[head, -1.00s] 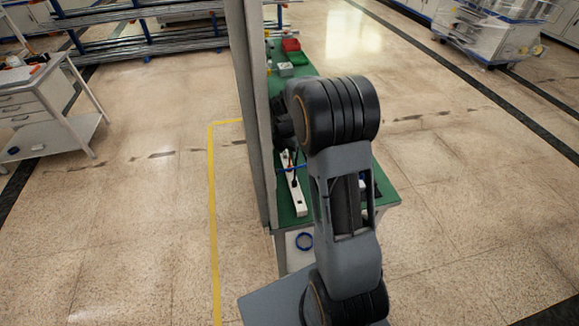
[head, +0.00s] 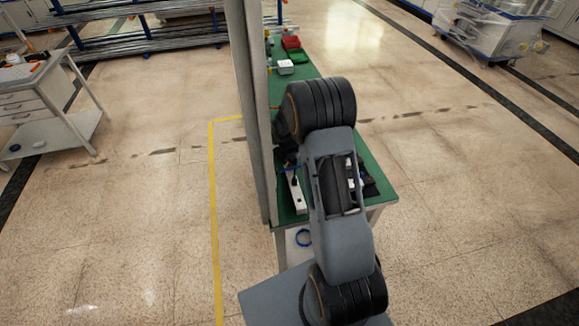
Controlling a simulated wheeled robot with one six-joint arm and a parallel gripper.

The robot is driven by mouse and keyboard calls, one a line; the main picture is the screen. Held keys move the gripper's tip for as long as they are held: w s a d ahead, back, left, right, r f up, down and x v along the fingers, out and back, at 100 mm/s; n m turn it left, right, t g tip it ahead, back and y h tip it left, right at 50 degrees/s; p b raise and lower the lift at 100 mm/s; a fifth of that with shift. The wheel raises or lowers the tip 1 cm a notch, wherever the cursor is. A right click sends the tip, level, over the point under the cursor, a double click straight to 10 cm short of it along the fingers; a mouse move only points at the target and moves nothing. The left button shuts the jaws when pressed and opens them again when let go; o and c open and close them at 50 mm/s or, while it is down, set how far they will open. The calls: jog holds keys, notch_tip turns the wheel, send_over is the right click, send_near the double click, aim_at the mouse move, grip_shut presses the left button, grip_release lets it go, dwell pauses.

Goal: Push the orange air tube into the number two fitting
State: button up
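My arm stands in front of the narrow green-topped bench (head: 375,165) and covers much of it. My gripper is hidden behind the arm, so I cannot see its fingers or whether they hold anything. I cannot make out the orange air tube for sure; a tiny orange streak (head: 275,107) shows at the bench's left edge, left of my arm. The number two fitting cannot be made out. A long white strip (head: 298,196) lies on the bench left of my arm, with dark shapes at its far end. Small white parts show through the opening in my arm link.
A grey upright post (head: 250,110) stands along the bench's left side. A red bin (head: 291,42) and a green bin (head: 299,57) sit at the far end.

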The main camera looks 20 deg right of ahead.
jog(key=shift+c, duration=0.5)
grip_shut()
